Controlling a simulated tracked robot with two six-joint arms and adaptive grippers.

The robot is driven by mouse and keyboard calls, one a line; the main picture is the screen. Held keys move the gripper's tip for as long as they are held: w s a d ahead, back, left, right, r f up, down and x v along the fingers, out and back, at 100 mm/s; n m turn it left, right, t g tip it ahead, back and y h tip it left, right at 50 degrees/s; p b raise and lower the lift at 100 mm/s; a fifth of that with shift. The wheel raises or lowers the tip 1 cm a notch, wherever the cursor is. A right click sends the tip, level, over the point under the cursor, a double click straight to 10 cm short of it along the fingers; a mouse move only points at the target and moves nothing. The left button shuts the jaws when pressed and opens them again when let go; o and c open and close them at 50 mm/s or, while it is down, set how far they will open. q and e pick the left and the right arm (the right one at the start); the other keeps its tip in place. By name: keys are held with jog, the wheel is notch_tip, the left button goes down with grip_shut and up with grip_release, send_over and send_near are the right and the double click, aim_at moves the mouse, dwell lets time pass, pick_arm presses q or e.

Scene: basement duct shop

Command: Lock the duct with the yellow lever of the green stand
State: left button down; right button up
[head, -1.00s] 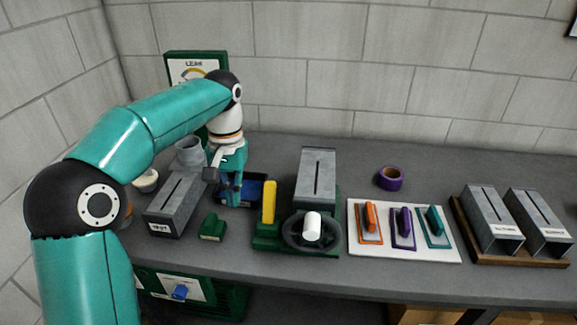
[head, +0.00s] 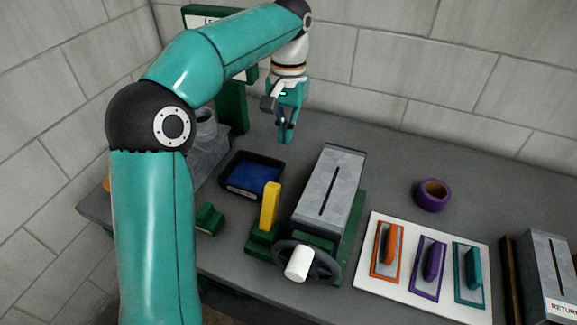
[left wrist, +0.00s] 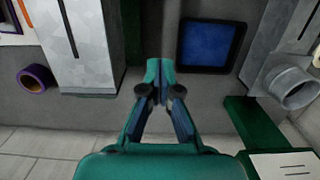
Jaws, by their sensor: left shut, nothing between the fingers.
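The grey slotted duct (head: 330,192) lies on the green stand (head: 262,243). The duct also shows at the left of the left wrist view (left wrist: 80,45). The yellow lever (head: 270,207) stands upright on the stand's left side, beside the duct. A dark handwheel (head: 326,264) with a white knob is at the stand's front. My left gripper (head: 286,137) is shut and empty, pointing down behind the duct and the blue-lined tray, apart from the lever. Its fingers meet in the left wrist view (left wrist: 160,72). My right gripper is not in view.
A black tray with a blue bottom (head: 252,176) sits left of the duct. A small green block (head: 209,219) lies left of the lever. A purple tape roll (head: 432,195) and a white board (head: 380,282) with several coloured tools are to the right. A green sign post (head: 232,108) stands behind.

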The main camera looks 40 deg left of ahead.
aim_at(269, 209)
pick_arm(q)
jog(key=shift+d, duration=0.15)
jog(key=s+d+f, duration=0.1)
jog(key=s+f, duration=0.3)
jog(key=f, duration=0.4)
jog(key=shift+s+d+f+p, duration=0.15)
jog(key=shift+s+d+p, duration=0.05)
jog(key=shift+p, duration=0.15)
